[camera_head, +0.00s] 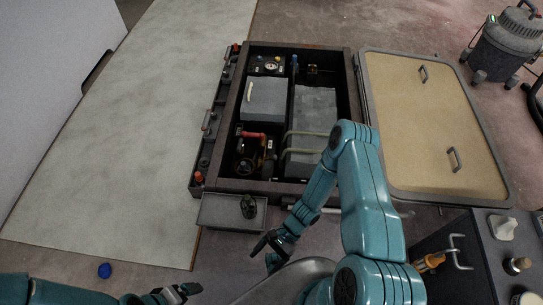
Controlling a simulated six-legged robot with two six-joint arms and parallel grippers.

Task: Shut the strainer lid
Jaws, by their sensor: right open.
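The strainer seems to be the dark round fitting (244,167) in the lower left compartment of the open box, beside a red-handled pipe (252,135). It is small and dark, and I cannot tell how its lid stands. My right gripper (268,246) is open and empty, low in front of the box and below the grey tray, apart from the strainer. My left gripper (178,293) is at the bottom edge of the view, far from the box; its jaws are too unclear to read.
The grey tray (215,212) at the box's front holds a small dark part (248,206). A tan hatch panel (425,120) lies open right of the box. A dark cart (445,240) with tools stands lower right. A blue cap (104,270) lies on the floor.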

